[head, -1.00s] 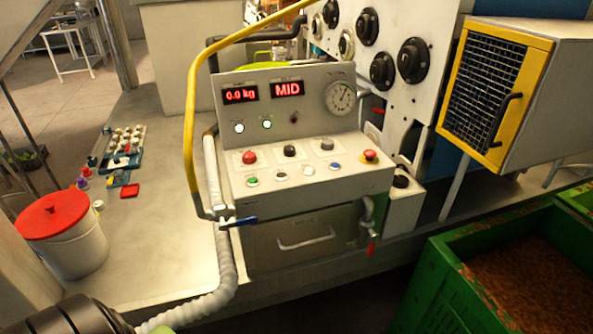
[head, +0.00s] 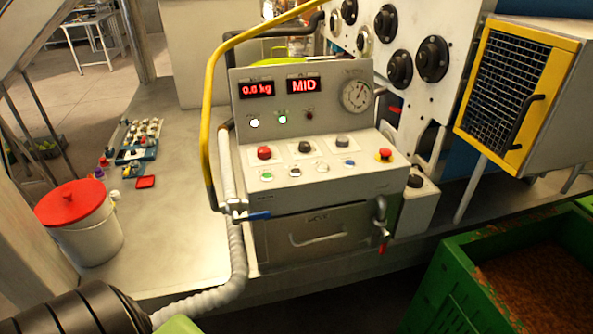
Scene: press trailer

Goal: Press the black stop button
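The grey control panel (head: 240,192) stands in the middle of the head view with two rows of buttons. The lower row has a green button (head: 267,176), pale buttons and a blue button (head: 349,162). Nothing covers the black button. A dark arm link of mine shows at the lower left. Neither gripper is in view.
Red displays (head: 304,85) read "0.0 kg" and "MID", beside a round gauge (head: 356,96). A yellow pipe (head: 207,120) and grey hose (head: 237,260) run along the panel's left side. A red-lidded bucket (head: 90,235) stands left, a green crate (head: 470,265) right.

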